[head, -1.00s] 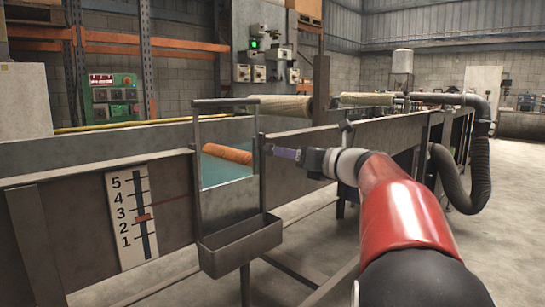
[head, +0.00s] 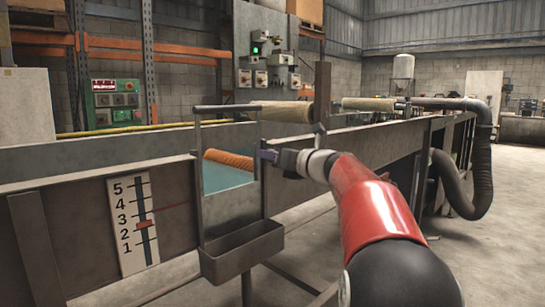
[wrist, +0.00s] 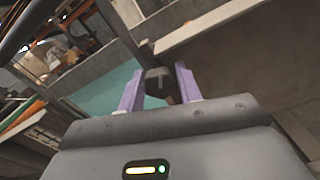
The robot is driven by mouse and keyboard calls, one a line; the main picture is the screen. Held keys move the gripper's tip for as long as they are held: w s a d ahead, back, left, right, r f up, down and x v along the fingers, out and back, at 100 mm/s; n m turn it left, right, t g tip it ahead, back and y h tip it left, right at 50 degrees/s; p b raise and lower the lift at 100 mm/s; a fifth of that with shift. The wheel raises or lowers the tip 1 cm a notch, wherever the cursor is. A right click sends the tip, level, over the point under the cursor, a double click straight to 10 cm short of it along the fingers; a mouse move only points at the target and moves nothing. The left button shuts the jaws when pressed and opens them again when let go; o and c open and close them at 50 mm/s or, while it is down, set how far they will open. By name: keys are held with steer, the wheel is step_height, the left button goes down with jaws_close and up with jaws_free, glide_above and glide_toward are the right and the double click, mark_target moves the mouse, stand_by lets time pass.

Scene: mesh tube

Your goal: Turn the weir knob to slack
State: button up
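A dark knob (wrist: 157,84) shows in the wrist view between the two purple fingers of my gripper (wrist: 159,80). The fingers are apart, one on each side of it, with narrow gaps visible. In the head view my gripper (head: 267,155) is at the right post of the metal weir frame (head: 201,150), and the knob is hidden there. The white scale (head: 121,262), numbered 1 to 5, is on the tank's side left of the frame. Its red pointer (head: 146,224) stands near 2, between the 2 and 3 figures.
An orange mesh tube (head: 229,158) lies inside the tank behind the frame. A metal trough (head: 240,252) hangs under the frame. Pale rollers (head: 282,112) lie over the tank. A green control box (head: 115,100) stands behind. The floor at right is clear.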

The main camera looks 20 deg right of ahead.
steer(key=c, duration=0.5)
steer(key=shift+c, duration=0.2)
steer(key=shift+n, duration=0.3)
steer(key=shift+f+n+b, duration=0.1)
steer(key=shift+n+b, duration=0.6)
steer(key=shift+n, duration=0.5)
steer(key=shift+n+b, duration=0.6)
steer(key=shift+n, duration=1)
steer(key=o, duration=1)
